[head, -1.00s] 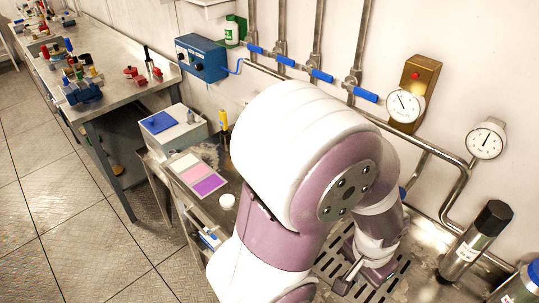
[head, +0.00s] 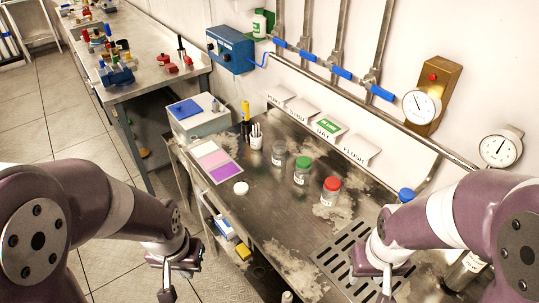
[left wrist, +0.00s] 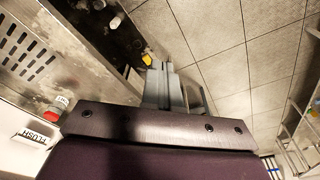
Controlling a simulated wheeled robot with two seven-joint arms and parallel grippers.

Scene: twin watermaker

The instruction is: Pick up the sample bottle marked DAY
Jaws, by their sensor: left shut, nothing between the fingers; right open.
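Small clear bottles stand in a row on the steel bench: one with a grey lid (head: 278,154), one with a green cap (head: 302,170) and one with a red cap (head: 330,191). The writing on their labels is too small to read. A green DAY sign (head: 328,128) stands on the ledge behind them. My left gripper (head: 167,292) is shut and empty, low off the bench's left side, away from the bottles. It also shows in the left wrist view (left wrist: 165,68). My right gripper (head: 385,292) is open above the drain grate, in front of the red-capped bottle.
A blue cap (head: 406,194) shows behind my right arm. The bench also holds a pen cup (head: 256,136), a white lid (head: 240,188), coloured pads (head: 212,160) and a drain grate (head: 350,250). Pipes and gauges line the wall. The bench front is mostly clear.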

